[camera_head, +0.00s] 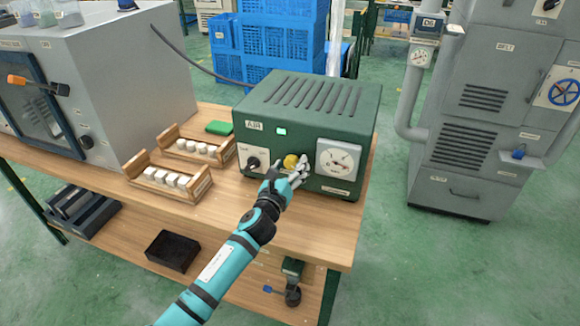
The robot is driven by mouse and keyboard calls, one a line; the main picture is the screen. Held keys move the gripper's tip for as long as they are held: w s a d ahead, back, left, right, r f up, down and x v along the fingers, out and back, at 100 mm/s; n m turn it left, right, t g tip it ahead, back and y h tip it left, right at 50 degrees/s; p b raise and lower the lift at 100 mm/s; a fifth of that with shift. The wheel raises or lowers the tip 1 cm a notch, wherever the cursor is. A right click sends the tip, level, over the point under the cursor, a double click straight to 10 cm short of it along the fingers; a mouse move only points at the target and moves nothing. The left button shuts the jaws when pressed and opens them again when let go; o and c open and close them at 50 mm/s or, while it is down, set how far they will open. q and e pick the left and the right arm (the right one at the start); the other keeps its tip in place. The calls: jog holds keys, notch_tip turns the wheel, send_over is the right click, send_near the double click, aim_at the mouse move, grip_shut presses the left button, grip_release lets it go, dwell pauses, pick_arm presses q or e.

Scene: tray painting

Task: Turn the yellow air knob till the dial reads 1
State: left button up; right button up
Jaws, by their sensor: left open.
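The green air unit (266,143) stands at the right end of the wooden bench, with a lit green indicator on its front. The yellow air knob (290,161) is in the middle of the front. The white dial (338,160) is right of the knob; its reading is too small to make out. A black switch on a white plate (253,160) is left of the knob. My left gripper (296,172) is open at the knob, with its fingers close to the knob's lower right side. I cannot tell whether they touch it. My right gripper is out of view.
Two wooden racks of white pots (140,167) stand left of the air unit, with a green block (219,127) behind. A grey oven (124,75) fills the bench's left. A grey cabinet (462,185) stands on the floor at right. Blue crates (285,45) are behind.

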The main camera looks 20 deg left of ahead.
pick_arm(q)
jog(key=shift+w, duration=0.1)
jog(key=c, duration=1.1)
jog(key=shift+c, duration=0.2)
